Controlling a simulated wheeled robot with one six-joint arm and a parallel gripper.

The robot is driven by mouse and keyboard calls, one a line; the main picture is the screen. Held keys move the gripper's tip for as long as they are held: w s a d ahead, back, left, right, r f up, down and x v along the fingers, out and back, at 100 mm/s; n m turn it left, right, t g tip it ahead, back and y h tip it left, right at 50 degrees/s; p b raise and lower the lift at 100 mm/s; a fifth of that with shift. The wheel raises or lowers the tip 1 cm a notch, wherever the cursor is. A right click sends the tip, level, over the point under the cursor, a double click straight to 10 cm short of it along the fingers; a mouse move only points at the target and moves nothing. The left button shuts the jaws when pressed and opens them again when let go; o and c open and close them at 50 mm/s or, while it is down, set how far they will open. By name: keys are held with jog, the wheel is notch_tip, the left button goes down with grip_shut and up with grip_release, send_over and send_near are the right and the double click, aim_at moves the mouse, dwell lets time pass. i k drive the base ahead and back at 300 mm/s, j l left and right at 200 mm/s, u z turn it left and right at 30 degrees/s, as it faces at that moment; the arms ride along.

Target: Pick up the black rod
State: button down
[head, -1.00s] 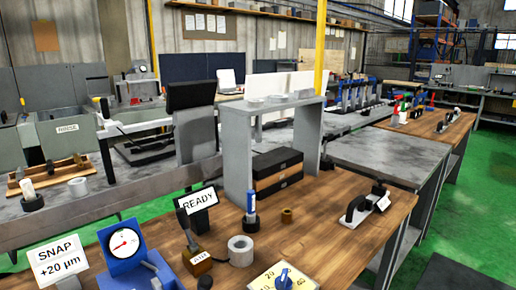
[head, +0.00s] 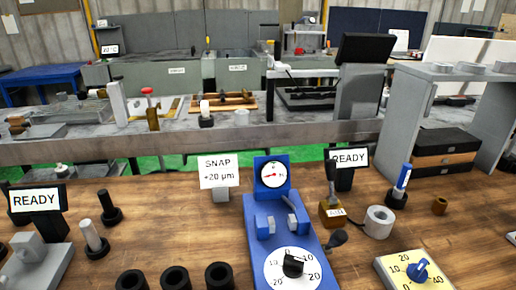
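A black rod (head: 106,203) stands upright in a round black base on the wooden bench, at the left of the head view. A pale grey rod (head: 93,236) stands in a similar black base just in front of it and to its left. My gripper is not in the head view, so its state and its distance from the black rod do not show.
Three black rings (head: 175,279) lie at the front edge of the view. A grey fixture (head: 38,262) and a READY sign (head: 37,200) stand at left. A blue dial gauge (head: 272,225) and SNAP sign (head: 219,172) are right of the rod. Bare wood lies between.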

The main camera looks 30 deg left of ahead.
aim_at(104, 198)
jog(key=u, duration=2.55)
